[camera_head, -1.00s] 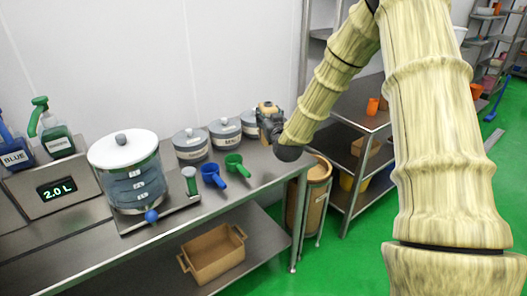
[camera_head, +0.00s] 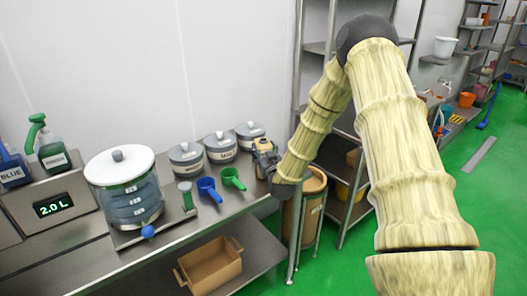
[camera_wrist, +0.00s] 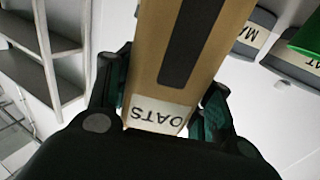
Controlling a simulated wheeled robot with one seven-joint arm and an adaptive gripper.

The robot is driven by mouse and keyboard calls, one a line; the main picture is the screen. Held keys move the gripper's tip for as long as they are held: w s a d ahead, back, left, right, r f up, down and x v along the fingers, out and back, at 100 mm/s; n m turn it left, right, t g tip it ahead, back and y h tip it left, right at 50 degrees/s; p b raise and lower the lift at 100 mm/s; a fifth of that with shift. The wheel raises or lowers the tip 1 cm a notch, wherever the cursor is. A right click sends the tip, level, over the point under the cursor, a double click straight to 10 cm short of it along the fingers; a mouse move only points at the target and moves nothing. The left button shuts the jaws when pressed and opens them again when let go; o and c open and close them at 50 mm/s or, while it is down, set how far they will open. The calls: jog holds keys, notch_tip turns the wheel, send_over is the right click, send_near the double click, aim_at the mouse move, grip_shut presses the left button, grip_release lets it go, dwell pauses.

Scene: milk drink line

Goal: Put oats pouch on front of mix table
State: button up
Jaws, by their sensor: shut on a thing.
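My gripper (camera_wrist: 165,105) is shut on the oats pouch (camera_wrist: 190,50), a brown pouch with a dark stripe and a white label reading OATS. The pouch fills the upper middle of the wrist view, between the two dark fingers. In the head view my gripper (camera_head: 264,160) is at the right end of the steel mix table (camera_head: 165,250), beside the grey lidded tubs; the pouch there is mostly hidden by the gripper and arm. From these views I cannot tell whether the pouch touches the table top.
Grey lidded tubs (camera_head: 221,146), a blue scoop (camera_head: 208,188), a green scoop (camera_head: 232,178) and a clear dispenser (camera_head: 130,195) stand on the table. A brown tray (camera_head: 210,266) is on the lower shelf. A brown bin (camera_head: 310,205) stands off the table's right end.

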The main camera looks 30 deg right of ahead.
jog(key=shift+f, duration=0.2)
jog(key=o, duration=1.5)
jog(key=shift+c, duration=0.2)
jog(key=shift+r, duration=0.1)
jog(key=shift+r, duration=0.15)
jog(key=b+v, duration=0.2)
jog(key=v, duration=1)
jog(key=shift+s+a, duration=0.1)
